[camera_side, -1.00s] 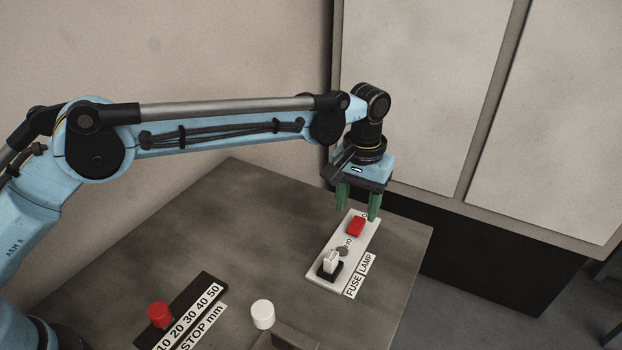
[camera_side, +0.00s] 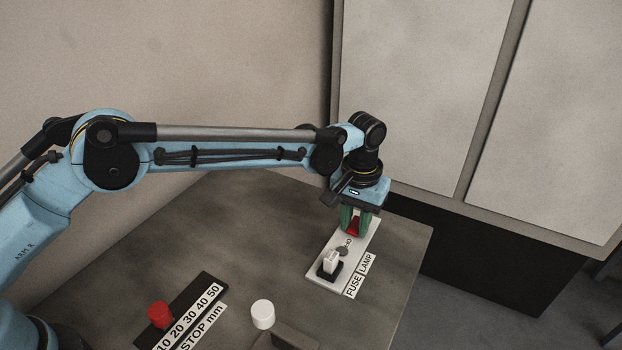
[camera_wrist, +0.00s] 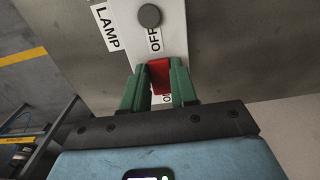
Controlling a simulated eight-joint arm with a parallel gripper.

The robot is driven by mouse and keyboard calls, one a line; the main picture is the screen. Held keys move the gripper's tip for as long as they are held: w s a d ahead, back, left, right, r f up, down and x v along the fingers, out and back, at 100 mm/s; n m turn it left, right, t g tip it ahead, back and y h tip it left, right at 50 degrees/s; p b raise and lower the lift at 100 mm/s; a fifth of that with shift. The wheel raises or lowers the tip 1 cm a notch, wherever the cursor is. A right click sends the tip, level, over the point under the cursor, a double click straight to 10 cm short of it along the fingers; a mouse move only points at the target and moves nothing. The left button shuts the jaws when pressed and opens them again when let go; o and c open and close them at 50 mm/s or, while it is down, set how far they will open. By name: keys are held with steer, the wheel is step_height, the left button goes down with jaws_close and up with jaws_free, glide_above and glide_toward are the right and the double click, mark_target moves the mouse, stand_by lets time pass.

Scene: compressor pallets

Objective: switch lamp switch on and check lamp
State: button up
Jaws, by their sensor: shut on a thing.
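The red lamp switch (camera_side: 353,227) sits on the far end of a white panel (camera_side: 319,279). My gripper (camera_side: 354,231) points down over it, with its green fingers shut on the switch from both sides. In the wrist view the red switch (camera_wrist: 159,76) shows between the two green fingertips (camera_wrist: 160,84). The word OFF reads clearly beside it, and the marking on the other side is partly covered by the fingers. A round grey knob-like lamp (camera_wrist: 149,16) is on the same panel, and it looks dull. The LAMP label (camera_side: 367,264) lies beside the panel.
A white fuse block (camera_side: 330,262) on a black base stands at the panel's near end, by the FUSE label (camera_side: 354,285). A red knob (camera_side: 160,314) on a scale and a white cylinder (camera_side: 262,314) stand nearer. A cabinet (camera_side: 425,100) rises behind the table.

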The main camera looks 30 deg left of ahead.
jaws_close()
steer(key=shift+w+g, duration=0.3)
steer(key=shift+g, duration=0.3)
steer(key=o, duration=0.9)
jaws_free()
steer(key=shift+s, duration=0.1)
steer(key=shift+r, duration=0.1)
